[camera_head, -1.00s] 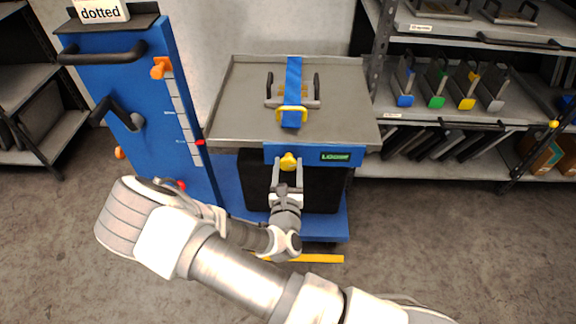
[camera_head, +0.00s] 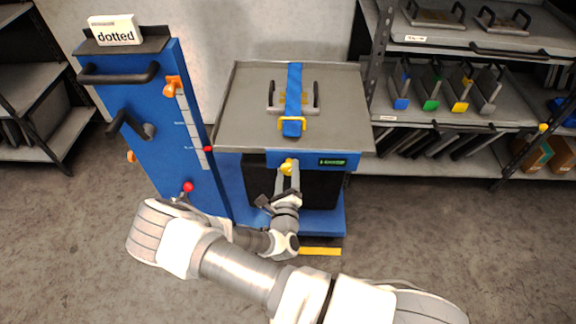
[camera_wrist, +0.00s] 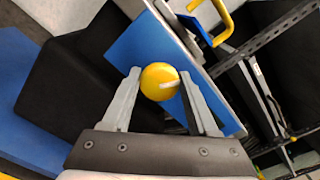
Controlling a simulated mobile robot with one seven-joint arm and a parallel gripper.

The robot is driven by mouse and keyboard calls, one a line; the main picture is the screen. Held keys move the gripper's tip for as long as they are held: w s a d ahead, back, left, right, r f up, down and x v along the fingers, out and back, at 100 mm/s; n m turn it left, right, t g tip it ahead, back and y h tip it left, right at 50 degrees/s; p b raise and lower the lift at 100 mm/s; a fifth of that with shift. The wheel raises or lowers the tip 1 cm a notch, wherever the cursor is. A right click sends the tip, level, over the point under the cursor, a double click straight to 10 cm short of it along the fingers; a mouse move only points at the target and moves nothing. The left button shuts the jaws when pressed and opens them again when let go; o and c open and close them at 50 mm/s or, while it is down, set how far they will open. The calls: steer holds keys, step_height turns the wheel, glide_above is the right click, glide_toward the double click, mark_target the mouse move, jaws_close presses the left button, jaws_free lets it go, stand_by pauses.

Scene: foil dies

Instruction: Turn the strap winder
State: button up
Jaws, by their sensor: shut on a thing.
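The strap winder appears to be the round yellow knob (camera_head: 288,166) on the blue front panel of the grey-topped cart. It also shows in the wrist view (camera_wrist: 158,80), with a pale mark on its face. My gripper (camera_head: 287,173) is shut on the knob from the front, with one finger on each side; the fingers also show in the wrist view (camera_wrist: 160,88). A blue strap (camera_head: 293,85) runs down the tabletop over a handled plate (camera_head: 276,98) and through a yellow buckle (camera_head: 292,122).
A small green-lettered display (camera_head: 332,162) sits right of the knob. A blue upright panel (camera_head: 165,150) with black handles and a scale stands left. Shelves (camera_head: 440,110) with colored handled pieces stand right.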

steer(key=n+p, duration=0.2)
steer(key=n, duration=0.3)
steer(key=shift+a, duration=0.1)
steer(key=shift+w+n, duration=0.1)
steer(key=shift+n, duration=0.2)
stand_by(0.4)
steer(key=o, duration=1.4)
steer(key=shift+c, duration=0.2)
steer(key=shift+f, duration=0.1)
